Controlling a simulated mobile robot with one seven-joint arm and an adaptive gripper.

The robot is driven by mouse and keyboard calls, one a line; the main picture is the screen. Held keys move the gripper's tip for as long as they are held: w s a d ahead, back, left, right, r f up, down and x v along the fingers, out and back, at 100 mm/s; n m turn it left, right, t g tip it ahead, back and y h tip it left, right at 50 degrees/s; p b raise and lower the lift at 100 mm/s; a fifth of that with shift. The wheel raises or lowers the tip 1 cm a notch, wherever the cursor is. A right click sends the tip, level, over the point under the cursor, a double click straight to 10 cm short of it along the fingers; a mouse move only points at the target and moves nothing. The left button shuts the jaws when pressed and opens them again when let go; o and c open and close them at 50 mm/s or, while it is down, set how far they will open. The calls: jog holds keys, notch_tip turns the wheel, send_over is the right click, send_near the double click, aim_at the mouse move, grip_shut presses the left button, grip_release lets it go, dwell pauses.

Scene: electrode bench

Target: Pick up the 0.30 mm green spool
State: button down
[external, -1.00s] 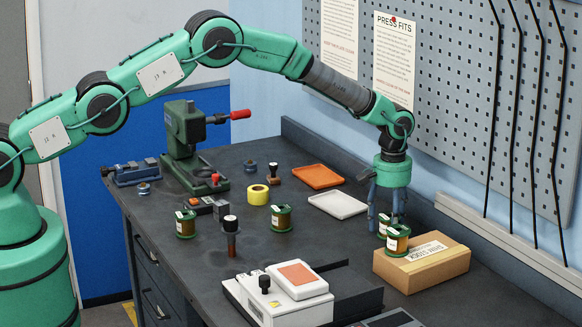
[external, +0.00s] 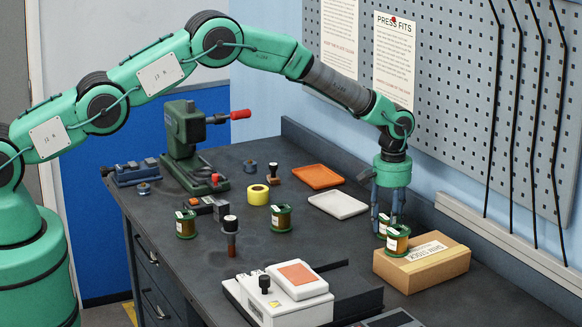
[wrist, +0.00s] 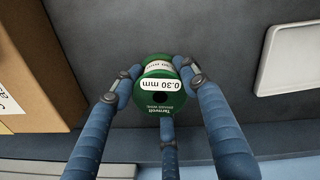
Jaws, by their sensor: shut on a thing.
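The green spool (wrist: 160,92) labelled 0.30 mm shows in the middle of the wrist view, between the blue fingers of my gripper (wrist: 161,84). The fingers are shut on it from both sides, and a third finger lies along its near side. In the external view my gripper (external: 386,215) points down at the back of the bench, behind the cardboard box. The held spool (external: 383,226) is partly hidden there by another spool and the fingers. I cannot tell whether it touches the bench.
The cardboard box (external: 422,266) stands close beside my gripper, with another green-flanged spool (external: 397,240) on it. Two similar spools (external: 281,218) (external: 185,224) stand mid-bench. A white tray (external: 338,205) and an orange tray (external: 317,177) lie left of my gripper. The pegboard wall (external: 470,110) is behind.

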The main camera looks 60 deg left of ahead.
aim_at(390, 215)
jog(key=shift+r, duration=0.15)
jog(key=shift+w+r, duration=0.1)
jog(key=shift+r, duration=1.6)
jog(key=s, duration=0.5)
jog(key=s+a+r, duration=0.1)
jog(key=s, duration=0.4)
jog(key=s+a, duration=0.1)
jog(key=s, duration=0.5)
jog(key=shift+r, duration=0.2)
jog(key=shift+a, duration=0.1)
